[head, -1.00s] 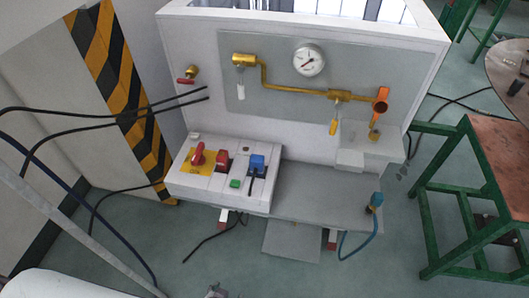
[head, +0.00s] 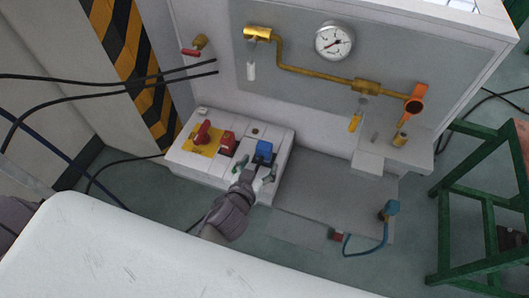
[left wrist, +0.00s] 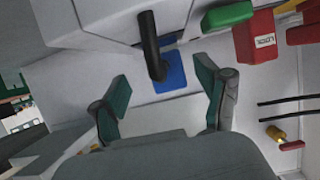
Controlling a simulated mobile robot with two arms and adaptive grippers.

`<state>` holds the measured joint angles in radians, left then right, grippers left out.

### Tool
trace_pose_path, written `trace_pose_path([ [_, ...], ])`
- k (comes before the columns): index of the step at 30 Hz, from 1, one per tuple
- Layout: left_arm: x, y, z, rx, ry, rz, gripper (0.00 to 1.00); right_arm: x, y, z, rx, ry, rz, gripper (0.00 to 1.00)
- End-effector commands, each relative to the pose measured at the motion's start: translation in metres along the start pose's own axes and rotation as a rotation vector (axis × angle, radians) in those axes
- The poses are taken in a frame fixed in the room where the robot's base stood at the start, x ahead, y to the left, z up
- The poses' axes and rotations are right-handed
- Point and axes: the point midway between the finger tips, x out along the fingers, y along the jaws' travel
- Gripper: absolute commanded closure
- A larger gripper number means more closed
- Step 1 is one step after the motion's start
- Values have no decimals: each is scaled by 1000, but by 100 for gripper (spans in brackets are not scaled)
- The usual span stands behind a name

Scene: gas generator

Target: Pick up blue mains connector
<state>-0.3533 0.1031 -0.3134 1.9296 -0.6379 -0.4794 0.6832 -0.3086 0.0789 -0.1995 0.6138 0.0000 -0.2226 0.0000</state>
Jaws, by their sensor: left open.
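A blue block (head: 264,150), which I take as the blue mains connector, sits on the right of the white control box (head: 212,177) at the machine's lower left. In the left wrist view the blue piece (left wrist: 173,76) lies ahead, with a thick black bent cable or handle (left wrist: 149,45) in front of it. My left gripper (head: 254,178) is open and empty, just in front of and below the blue block. In the left wrist view its two fingers (left wrist: 163,88) stand apart on either side of the blue piece, not closed on it. My right gripper is not in view.
Red switches (head: 204,134) sit left of the blue block. A blue fitting (head: 391,208) with a teal hose is at the lower right. A gauge (head: 334,41) and brass pipe (head: 310,73) are above. A green-framed table (head: 463,160) stands right.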

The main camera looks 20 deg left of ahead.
Motion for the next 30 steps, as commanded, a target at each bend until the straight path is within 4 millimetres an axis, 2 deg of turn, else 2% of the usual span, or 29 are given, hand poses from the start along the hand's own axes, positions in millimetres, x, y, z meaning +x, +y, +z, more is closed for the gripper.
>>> trace_pose_path([
  [6,16,-1,-2,1,1,0,25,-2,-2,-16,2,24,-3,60],
  [15,56,-5,-5,1,-1,0,25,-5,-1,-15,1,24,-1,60],
  [23,60,-5,-4,-1,-1,1,25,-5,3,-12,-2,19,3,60],
  [24,60,-5,-4,-1,-1,1,27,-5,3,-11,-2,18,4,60],
  [30,60,-5,-4,0,-1,0,60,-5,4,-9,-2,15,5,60],
])
